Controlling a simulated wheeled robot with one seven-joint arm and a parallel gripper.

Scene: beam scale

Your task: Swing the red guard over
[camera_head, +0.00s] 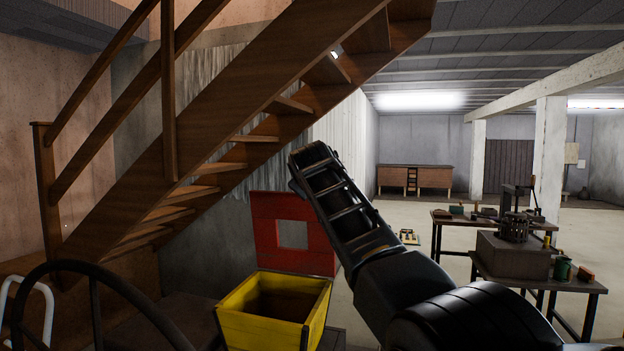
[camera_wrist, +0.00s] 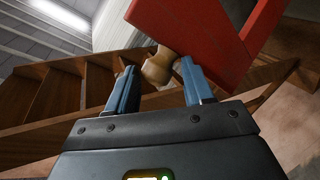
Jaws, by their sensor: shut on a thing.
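The red guard (camera_head: 265,225) is a flat red panel with a square opening. In the head view it stands nearly upright at the back of a yellow open-topped box (camera_head: 262,333). In the wrist view the red guard (camera_wrist: 190,28) fills the top right, tilted, with a tan rounded knob (camera_wrist: 157,66) at its edge. My gripper (camera_wrist: 158,73) has its two blue fingers on either side of this knob and is shut on it. In the head view my arm covers the guard's right side, and my gripper and the knob are hidden there.
A wooden staircase (camera_head: 215,110) rises close behind the box. A dark wheel rim (camera_head: 95,300) stands at the lower left. Workbenches with tools and a grey block (camera_head: 512,257) stand to the right. The floor beyond is mostly clear.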

